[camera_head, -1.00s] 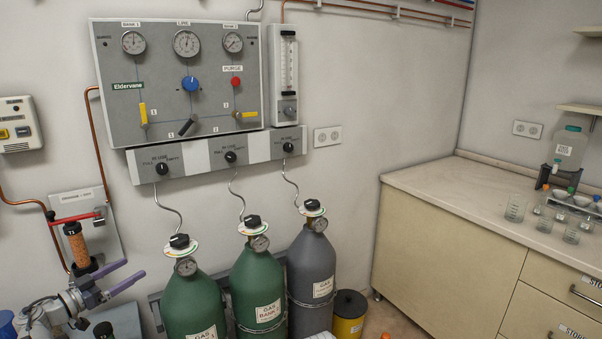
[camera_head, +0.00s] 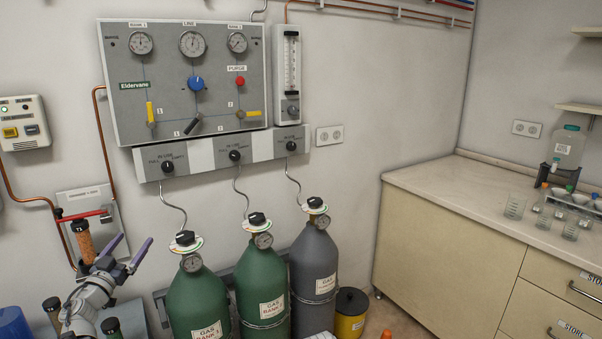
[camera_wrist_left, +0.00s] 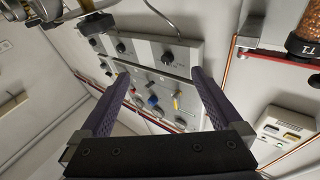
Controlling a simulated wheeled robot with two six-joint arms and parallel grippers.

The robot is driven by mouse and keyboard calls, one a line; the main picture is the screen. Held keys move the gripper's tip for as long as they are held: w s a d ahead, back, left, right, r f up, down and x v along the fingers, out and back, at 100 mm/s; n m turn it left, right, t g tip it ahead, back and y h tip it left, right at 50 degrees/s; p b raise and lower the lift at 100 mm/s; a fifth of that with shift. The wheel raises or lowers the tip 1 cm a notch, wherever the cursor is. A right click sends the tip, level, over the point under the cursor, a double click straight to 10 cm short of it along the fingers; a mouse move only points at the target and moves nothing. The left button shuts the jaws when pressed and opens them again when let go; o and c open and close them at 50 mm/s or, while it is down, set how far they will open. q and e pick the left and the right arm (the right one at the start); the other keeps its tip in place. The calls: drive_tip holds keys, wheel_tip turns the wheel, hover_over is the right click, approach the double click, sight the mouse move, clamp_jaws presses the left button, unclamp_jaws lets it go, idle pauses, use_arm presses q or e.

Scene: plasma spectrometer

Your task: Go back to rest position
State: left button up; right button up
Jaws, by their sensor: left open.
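My left gripper (camera_head: 134,246) is at the lower left of the head view, its two purple fingers spread and pointing up and right. Nothing is between them. The left wrist view also shows the open gripper (camera_wrist_left: 160,76), with the grey gas panel (camera_wrist_left: 150,95) visible beyond the fingers. In the head view the gas panel (camera_head: 215,105) is on the wall, above and to the right of the gripper. My right gripper is in neither view.
An orange-brown cylinder (camera_head: 83,243) in a red-armed holder is just behind and left of my left gripper. Green gas bottles (camera_head: 197,302) and a grey bottle (camera_head: 313,268) stand to its right. A counter (camera_head: 470,206) with glassware is at the far right.

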use_arm(q)
drive_tip(key=s+d+f+n+g+y, duration=0.3)
drive_tip(key=s+d+f+g, duration=0.35)
drive_tip(key=d+f, duration=0.45)
drive_tip(key=s+d+f+n+g+y, duration=0.2)
drive_tip(key=s+d+f+g, duration=0.5)
drive_tip(key=f, duration=0.6)
drive_tip(key=s+d+f+m+g+h, duration=0.1)
drive_tip(key=s+d+m+g, duration=0.2)
drive_tip(key=s+d, duration=0.6)
drive_tip(key=s+d+f+m+g+h, duration=0.15)
drive_tip(key=s+d+m+g, duration=0.3)
drive_tip(key=d, duration=0.85)
wheel_tip(320, 180, up, 14)
drive_tip(key=s+p, duration=0.1)
drive_tip(key=p, duration=1.3)
drive_tip(key=shift+d+n+t+y, duration=0.25)
drive_tip(key=shift+n+t+y, duration=0.05)
drive_tip(key=shift+n+y, duration=0.15)
drive_tip(key=shift+f, duration=0.15)
